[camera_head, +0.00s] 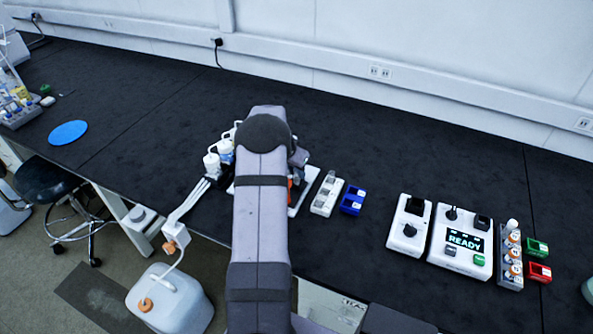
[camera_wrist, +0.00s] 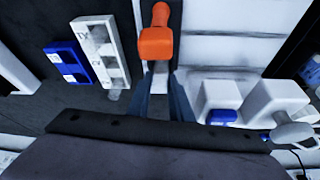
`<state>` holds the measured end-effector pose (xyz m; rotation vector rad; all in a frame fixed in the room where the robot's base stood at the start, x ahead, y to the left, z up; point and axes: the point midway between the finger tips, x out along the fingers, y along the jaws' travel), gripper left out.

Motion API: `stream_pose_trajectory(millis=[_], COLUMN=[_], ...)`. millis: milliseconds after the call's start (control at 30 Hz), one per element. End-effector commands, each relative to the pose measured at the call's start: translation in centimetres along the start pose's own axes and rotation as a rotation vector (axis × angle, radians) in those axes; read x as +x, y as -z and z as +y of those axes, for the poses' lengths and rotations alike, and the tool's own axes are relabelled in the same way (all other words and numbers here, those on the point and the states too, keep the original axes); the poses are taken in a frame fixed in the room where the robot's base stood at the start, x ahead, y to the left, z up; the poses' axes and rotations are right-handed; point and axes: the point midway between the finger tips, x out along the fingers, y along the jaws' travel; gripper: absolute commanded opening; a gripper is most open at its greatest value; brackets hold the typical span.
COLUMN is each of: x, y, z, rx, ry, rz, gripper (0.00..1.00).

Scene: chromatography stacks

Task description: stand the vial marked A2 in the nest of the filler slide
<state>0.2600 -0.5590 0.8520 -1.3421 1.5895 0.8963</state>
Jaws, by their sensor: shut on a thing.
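My gripper (camera_wrist: 162,90) is over the white apparatus behind my arm. Its fingers look close together, with the tips at the lower end of an orange handle (camera_wrist: 155,42); it seems to be shut on that handle, though the contact is hard to see. My arm hides the gripper in the head view. Several vials with orange markings stand in a grey rack (camera_head: 503,282) at the right; the mark A2 cannot be read on any. A white unit with a READY display (camera_head: 464,241) stands left of that rack; I cannot make out which part is the filler slide.
A white slotted block (camera_head: 327,193) and a blue bin (camera_head: 352,200) lie right of my arm. A white unit with a black knob (camera_head: 409,229) stands left of the READY unit. Green (camera_head: 537,247) and red (camera_head: 540,272) bins lie at far right. The bench behind is clear.

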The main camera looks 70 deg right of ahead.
Motion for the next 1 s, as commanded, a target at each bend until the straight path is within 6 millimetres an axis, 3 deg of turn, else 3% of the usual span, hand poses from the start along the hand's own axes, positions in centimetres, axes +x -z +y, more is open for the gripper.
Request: stream_pose_trajectory(millis=[867,900,1000], x=[0.96,0.96,0.95], y=[-0.39,-0.39,-0.39], z=[0.00,0.00,0.00], rx=[0.000,0.000,0.000], ry=[0.000,0.000,0.000], rz=[0.000,0.000,0.000], gripper=[0.00,0.21,0.41])
